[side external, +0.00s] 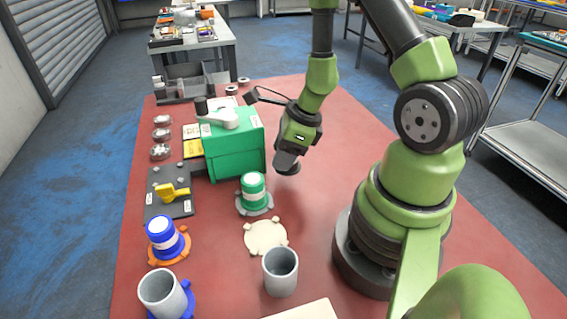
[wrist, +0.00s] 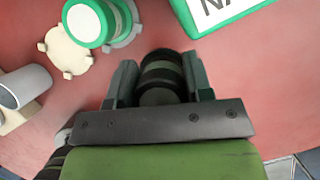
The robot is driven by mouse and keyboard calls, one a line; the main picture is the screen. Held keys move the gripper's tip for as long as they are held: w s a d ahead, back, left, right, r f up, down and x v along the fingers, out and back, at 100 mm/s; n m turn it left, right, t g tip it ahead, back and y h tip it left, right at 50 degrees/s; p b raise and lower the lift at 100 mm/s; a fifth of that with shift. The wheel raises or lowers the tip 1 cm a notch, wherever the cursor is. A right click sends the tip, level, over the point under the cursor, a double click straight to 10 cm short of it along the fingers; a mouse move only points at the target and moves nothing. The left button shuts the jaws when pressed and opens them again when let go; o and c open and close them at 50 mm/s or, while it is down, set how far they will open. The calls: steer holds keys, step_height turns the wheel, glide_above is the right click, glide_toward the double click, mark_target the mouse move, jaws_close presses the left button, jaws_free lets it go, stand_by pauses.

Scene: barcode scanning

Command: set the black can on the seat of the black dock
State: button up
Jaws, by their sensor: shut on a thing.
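My gripper (side external: 287,158) is low over the red table, just right of the green box. In the wrist view, its two jaws (wrist: 160,78) are shut on a dark can (wrist: 162,70) with a dull green band, which I take as the black can. In the side view the can (side external: 288,168) is mostly hidden by my gripper, and I cannot tell whether it touches the table. I cannot make out a black dock in either view. A grey dock (side external: 254,208) holds a green can (side external: 253,186), and a cream dock (side external: 265,238) is empty.
The green box (side external: 235,150) stands close left of my gripper. A blue can (side external: 162,232) sits on an orange dock (side external: 172,252). Grey cups (side external: 281,272) stand at the front.

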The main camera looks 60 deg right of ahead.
step_height(320, 180, up, 24)
glide_above(158, 176)
steer(key=s, duration=0.2)
step_height(158, 176, down, 18)
steer(key=f, duration=0.9)
steer(key=shift+w+d+f, duration=0.2)
steer(key=shift+d, duration=0.2)
stand_by(1.5)
